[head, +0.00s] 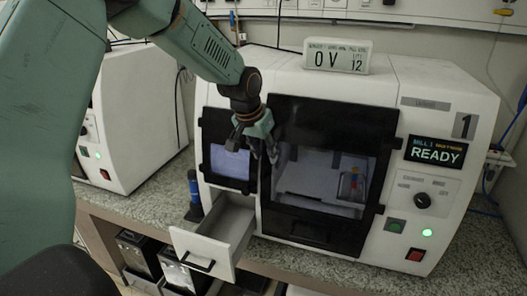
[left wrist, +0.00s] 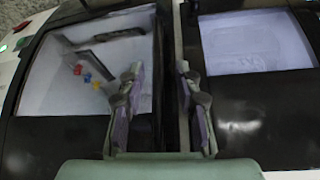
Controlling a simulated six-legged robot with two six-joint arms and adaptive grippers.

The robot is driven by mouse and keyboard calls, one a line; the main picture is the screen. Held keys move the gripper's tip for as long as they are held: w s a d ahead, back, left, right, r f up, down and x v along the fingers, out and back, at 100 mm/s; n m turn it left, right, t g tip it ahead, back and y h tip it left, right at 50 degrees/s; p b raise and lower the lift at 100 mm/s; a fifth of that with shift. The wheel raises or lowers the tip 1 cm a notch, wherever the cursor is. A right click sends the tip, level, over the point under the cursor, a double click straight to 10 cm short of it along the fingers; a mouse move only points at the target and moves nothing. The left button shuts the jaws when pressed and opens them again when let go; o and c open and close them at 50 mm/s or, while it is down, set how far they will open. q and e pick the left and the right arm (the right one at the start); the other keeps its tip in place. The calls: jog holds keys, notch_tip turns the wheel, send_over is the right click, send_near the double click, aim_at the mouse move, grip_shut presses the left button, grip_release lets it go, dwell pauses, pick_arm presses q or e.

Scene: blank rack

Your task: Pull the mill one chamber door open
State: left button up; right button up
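The mill one (head: 440,185) is a white machine with a "1" plate and a screen reading READY. Its chamber door (head: 335,118) is black-framed with a large window and looks closed. The door also shows at left in the left wrist view (left wrist: 75,130). My left gripper (head: 262,150) is at the door's left edge, beside the smaller window panel (head: 230,163). In the left wrist view its two fingers (left wrist: 160,70) are apart, on either side of a dark vertical strip by the door's edge. Contact cannot be told. My right gripper is not in view.
An open white drawer (head: 205,245) sticks out below the smaller window. Another white machine (head: 135,120) stands at left. Small coloured items show behind the door window.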

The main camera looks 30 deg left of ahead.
pick_arm(q)
jog(key=shift+w+a, duration=0.1)
jog(key=shift+r, duration=0.1)
jog(key=shift+s+d+r, duration=0.15)
jog(key=shift+s+d, duration=0.05)
jog(key=shift+s, duration=0.1)
jog(key=shift+d, duration=0.1)
jog(key=c, duration=0.3)
jog(key=shift+w+f, duration=0.15)
jog(key=shift+f, duration=0.05)
jog(key=c, duration=0.3)
grip_shut()
